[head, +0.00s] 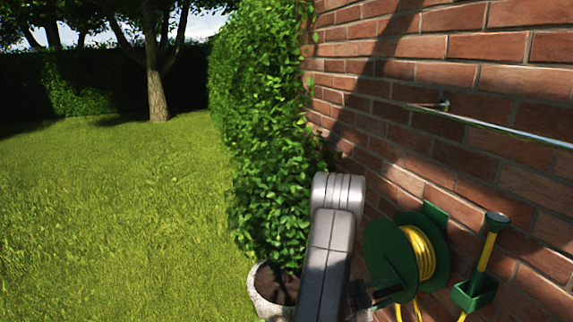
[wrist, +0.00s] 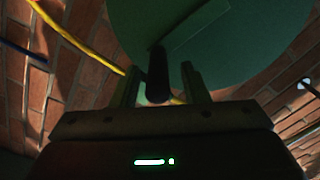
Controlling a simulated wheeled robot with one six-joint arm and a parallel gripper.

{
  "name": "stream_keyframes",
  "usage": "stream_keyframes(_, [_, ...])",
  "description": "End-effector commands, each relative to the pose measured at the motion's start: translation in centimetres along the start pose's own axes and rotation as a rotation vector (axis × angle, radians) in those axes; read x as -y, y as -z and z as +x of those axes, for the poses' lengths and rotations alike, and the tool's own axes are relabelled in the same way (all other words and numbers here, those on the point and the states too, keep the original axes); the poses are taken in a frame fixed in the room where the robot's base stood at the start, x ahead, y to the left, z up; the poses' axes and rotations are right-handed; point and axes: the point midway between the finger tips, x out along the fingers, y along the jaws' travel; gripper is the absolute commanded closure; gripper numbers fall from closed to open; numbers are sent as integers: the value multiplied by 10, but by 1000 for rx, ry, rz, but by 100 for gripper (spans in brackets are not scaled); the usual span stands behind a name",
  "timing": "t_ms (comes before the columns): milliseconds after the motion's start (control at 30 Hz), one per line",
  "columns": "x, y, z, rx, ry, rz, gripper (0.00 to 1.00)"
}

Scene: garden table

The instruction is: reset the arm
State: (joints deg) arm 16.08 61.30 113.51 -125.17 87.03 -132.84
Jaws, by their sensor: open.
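My gripper (wrist: 161,82) is open in the wrist view. A dark peg-like handle (wrist: 157,72) stands out from the green disc of the hose reel (wrist: 205,45) and shows between the two fingers. I cannot tell whether either finger touches it. In the head view my grey arm reaches up from the bottom edge, and my gripper (head: 378,294) is low beside the left side of the green hose reel (head: 385,250). The fingertips are small and partly hidden there.
The reel holds a coiled yellow hose (head: 420,253) on a brick wall (head: 420,130). A green holder (head: 473,294) with a yellow-handled sprayer (head: 490,245) is to its right. A metal rail (head: 500,128) runs above. A potted hedge (head: 265,150) stands left; open lawn (head: 120,210) lies beyond.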

Motion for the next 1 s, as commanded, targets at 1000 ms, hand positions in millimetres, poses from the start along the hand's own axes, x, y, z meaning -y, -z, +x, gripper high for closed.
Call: stream_keyframes(1000, [0,-3,-35,6,4,-1,59])
